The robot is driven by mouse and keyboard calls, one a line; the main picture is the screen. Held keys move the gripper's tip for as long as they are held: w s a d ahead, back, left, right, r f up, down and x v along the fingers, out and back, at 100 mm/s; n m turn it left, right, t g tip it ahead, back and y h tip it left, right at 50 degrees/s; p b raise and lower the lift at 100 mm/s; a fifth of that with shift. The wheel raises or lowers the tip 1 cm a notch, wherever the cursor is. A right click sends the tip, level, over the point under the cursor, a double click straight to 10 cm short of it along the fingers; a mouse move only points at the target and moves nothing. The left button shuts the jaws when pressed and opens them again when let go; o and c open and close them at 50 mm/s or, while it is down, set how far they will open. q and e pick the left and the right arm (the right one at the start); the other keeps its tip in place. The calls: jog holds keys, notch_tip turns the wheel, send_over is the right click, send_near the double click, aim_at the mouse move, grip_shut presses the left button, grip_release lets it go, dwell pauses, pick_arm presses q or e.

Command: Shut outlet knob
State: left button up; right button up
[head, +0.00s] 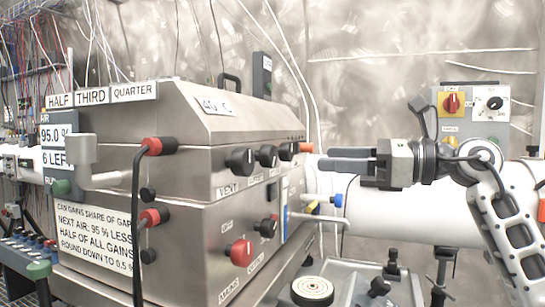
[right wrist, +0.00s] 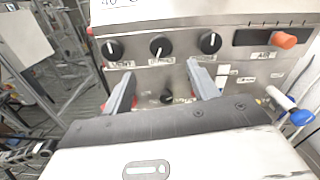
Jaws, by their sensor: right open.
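A steel cabinet (head: 190,190) carries several black knobs on its right-hand face. The upper row holds a knob over a VENT label (head: 240,160), a middle knob (head: 266,155) and a right knob (head: 287,151). The row also shows in the right wrist view, with the left (right wrist: 112,48), middle (right wrist: 162,46) and right (right wrist: 210,43) knobs. I cannot read which knob is the outlet one. A lower black knob (right wrist: 167,97) shows between my fingers. My right gripper (head: 323,159) is open and empty, facing the panel; it also shows in the right wrist view (right wrist: 160,69).
An orange-ended handle (right wrist: 284,40) and a blue-ended lever (right wrist: 301,116) are right of the knobs. A red knob (head: 240,252) sits low on the cabinet. A white pipe (head: 430,215) runs behind my right arm. A control box (head: 470,105) hangs at the back.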

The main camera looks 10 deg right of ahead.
aim_at(274, 156)
jog(key=p+x, duration=0.1)
jog(key=x, duration=1.1)
jog(key=shift+d, duration=0.1)
jog(key=shift+c, duration=0.3)
jog(key=c, duration=0.9)
